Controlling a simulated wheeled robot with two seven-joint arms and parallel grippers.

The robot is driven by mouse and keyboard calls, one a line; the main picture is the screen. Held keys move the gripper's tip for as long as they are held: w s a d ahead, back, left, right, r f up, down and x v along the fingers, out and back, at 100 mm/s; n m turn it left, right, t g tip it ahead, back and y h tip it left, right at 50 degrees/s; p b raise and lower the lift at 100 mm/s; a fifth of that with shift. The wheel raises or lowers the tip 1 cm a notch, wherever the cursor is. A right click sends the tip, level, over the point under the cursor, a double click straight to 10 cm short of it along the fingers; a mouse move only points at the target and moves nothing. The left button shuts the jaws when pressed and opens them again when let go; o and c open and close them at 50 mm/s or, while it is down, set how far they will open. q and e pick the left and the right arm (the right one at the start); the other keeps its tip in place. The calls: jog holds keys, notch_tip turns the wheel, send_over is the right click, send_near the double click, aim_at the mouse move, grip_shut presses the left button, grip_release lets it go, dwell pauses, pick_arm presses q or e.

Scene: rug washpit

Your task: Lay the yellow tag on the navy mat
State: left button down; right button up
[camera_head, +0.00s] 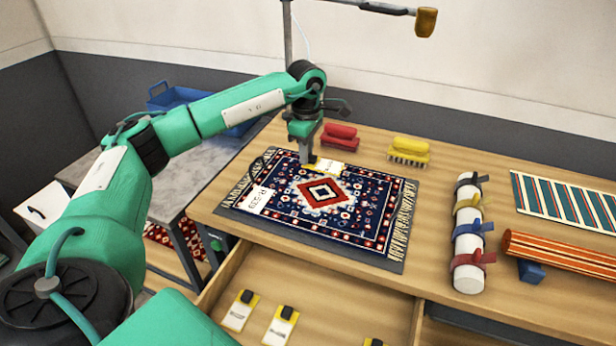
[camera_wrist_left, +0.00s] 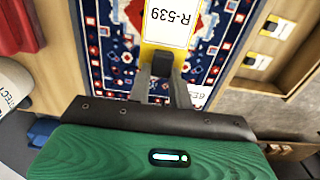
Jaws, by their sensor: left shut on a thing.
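My left gripper (camera_head: 307,161) is shut on the black clip end of a yellow tag (camera_head: 325,168). The tag has a white label reading R-539 and also shows in the left wrist view (camera_wrist_left: 170,28). It is over the far part of the navy mat (camera_head: 355,215), a fringed rug with a red and white medallion. I cannot tell whether the tag touches the mat. The mat lies flat on a dark grey sheet (camera_head: 340,249), and a white label (camera_head: 258,199) lies at its left end. My right gripper is not in view.
An open drawer (camera_head: 320,283) in front holds several yellow tags (camera_head: 281,326). A red brush (camera_head: 339,136) and a yellow brush (camera_head: 409,150) stand behind the mat. A white roll with straps (camera_head: 468,240) and an orange striped roll (camera_head: 560,252) lie to the right.

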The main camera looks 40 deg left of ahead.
pick_arm(q)
send_over(307, 188)
notch_tip(307, 188, down, 5)
jog(key=shift+r, duration=0.1)
notch_tip(307, 188, down, 4)
jog(key=shift+s+p, duration=0.1)
jog(key=shift+p, duration=0.4)
jog(key=shift+f, duration=0.25)
jog(key=c, duration=1.3)
grip_release()
jog(key=shift+r, duration=0.45)
notch_tip(307, 188, up, 3)
jog(key=shift+r+b, duration=0.1)
jog(key=shift+b, duration=0.2)
notch_tip(307, 188, up, 7)
jog(key=shift+r+b, duration=0.2)
jog(key=shift+b, duration=0.2)
jog(key=shift+r, duration=0.45)
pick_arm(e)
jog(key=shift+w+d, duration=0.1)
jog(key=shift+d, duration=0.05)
